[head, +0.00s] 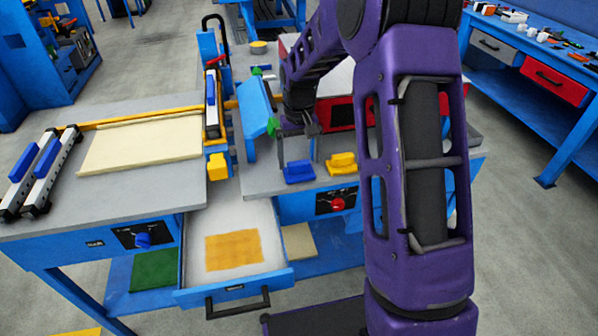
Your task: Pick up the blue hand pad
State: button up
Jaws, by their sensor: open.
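A small blue hand pad (299,172) lies on the grey bench top near its front edge, just left of a similar yellow pad (342,163). My gripper (298,152) points down from my purple arm, just above and behind the blue pad in the head view. Its fingers are spread, with nothing seen between them. The fingertips are small and partly blend with the bench, so I cannot tell whether they touch the pad.
A blue angled panel (258,108) stands close left of my gripper. An open drawer (262,220) holding an orange sheet (234,250) juts out below. A cream board (142,143) lies on the left bench. My arm hides much of the right side.

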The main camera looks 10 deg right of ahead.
jog(key=shift+f, duration=0.45)
jog(key=shift+c, duration=0.2)
jog(key=c, duration=1.3)
jog(key=shift+o, duration=0.2)
jog(key=shift+r, duration=0.15)
notch_tip(320, 180, up, 28)
jog(key=p, duration=0.3)
